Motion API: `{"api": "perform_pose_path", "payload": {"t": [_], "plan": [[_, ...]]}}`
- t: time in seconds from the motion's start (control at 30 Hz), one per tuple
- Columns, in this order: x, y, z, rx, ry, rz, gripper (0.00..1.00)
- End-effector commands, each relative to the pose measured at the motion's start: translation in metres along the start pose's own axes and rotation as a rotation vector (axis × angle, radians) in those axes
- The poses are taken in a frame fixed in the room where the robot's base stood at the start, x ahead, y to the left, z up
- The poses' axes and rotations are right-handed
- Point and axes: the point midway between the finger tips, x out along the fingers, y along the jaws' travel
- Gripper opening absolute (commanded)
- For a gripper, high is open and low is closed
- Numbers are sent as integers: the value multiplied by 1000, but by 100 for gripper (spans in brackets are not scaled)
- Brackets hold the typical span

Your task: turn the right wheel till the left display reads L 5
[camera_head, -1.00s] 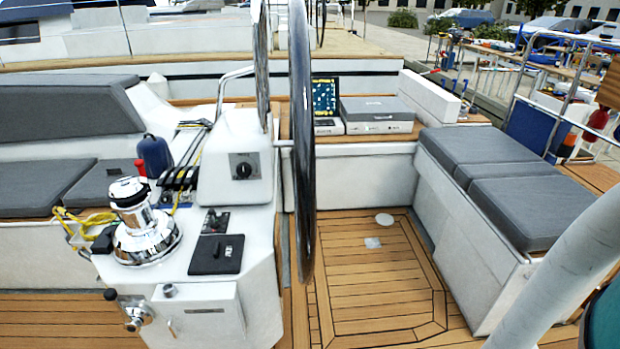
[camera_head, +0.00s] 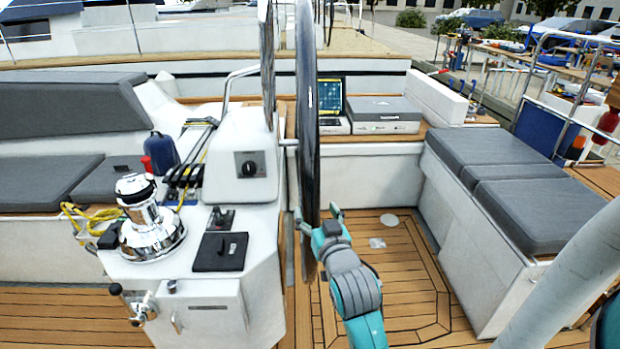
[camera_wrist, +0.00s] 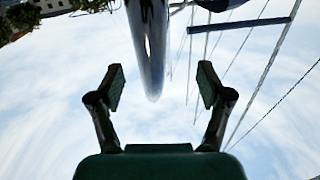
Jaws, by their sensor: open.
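A large dark steering wheel (camera_head: 308,120), the nearer of two, stands almost edge-on at the middle of the head view. My teal gripper (camera_head: 320,219) is open at the lower part of its rim, with one finger over the rim and the other to its right. In the wrist view, a smooth rim (camera_wrist: 150,45) comes down from the top between the open fingers of my gripper (camera_wrist: 160,80). I cannot tell whether they touch it. I cannot make out a display reading L 5 or any other reading.
A white pedestal (camera_head: 240,165) with a black knob stands left of the wheel. A chrome winch (camera_head: 148,220) is on the console. A laptop (camera_head: 330,97) sits behind the wheel. A grey-cushioned bench (camera_head: 500,175) is at right, and wooden deck lies between.

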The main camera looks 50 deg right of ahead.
Motion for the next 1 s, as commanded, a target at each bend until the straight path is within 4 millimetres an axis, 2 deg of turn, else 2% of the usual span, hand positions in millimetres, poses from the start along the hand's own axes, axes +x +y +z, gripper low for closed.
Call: {"api": "perform_pose_path", "payload": {"t": [0.07, 0.2, 0.37, 0.8, 1.0], "plan": [[8, 8, -13, 4, 10, 19, 78], [15, 14, -21, 7, 13, 33, 78], [30, 15, -22, 7, 14, 35, 78], [102, 17, -22, 6, 13, 34, 78], [119, 18, -22, 6, 13, 33, 78]]}}
